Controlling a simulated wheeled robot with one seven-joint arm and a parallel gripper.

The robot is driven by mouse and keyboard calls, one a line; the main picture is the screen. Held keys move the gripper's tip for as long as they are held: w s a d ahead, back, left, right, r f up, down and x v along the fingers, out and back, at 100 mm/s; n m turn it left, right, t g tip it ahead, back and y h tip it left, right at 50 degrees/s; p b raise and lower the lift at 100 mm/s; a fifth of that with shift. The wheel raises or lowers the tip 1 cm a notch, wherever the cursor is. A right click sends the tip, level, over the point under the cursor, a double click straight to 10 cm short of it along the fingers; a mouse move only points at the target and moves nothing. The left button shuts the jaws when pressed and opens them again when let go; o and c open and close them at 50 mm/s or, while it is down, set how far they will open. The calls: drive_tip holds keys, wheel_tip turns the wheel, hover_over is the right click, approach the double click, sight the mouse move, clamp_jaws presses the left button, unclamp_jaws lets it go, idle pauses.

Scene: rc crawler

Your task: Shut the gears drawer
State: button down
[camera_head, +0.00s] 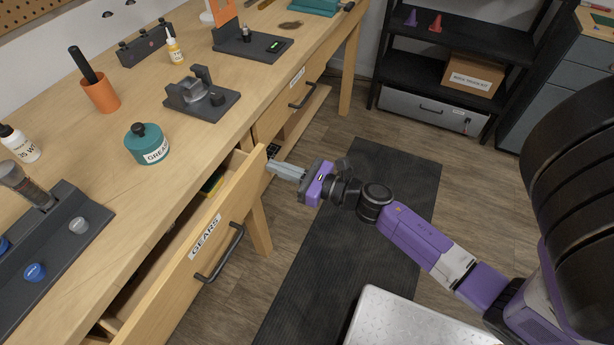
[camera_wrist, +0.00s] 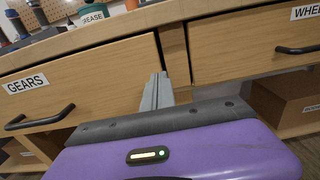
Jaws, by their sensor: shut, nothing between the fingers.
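The gears drawer (camera_head: 179,280) is pulled out from the wooden workbench. Its light wood front carries a GEARS label (camera_head: 206,237) and a black bar handle (camera_head: 221,254). The drawer front also shows in the wrist view (camera_wrist: 105,80), with its handle (camera_wrist: 38,118) at the left. My gripper (camera_head: 273,167) is shut and empty at the right end of the drawer front, away from the handle. In the wrist view the fingertips (camera_wrist: 157,77) overlap the front near its right edge. I cannot tell whether they touch it. Most of the drawer's inside is hidden.
The wheels drawer (camera_wrist: 245,50) is to the right and looks shut. On the benchtop (camera_head: 185,135) stand a grease tub (camera_head: 147,146), an orange cup (camera_head: 101,94) and dark fixtures. A black floor mat (camera_head: 340,230) lies clear in front. A shelf rack (camera_head: 440,60) stands at the back.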

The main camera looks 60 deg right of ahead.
drive_tip(key=w, duration=0.7)
drive_tip(key=shift+r, duration=0.15)
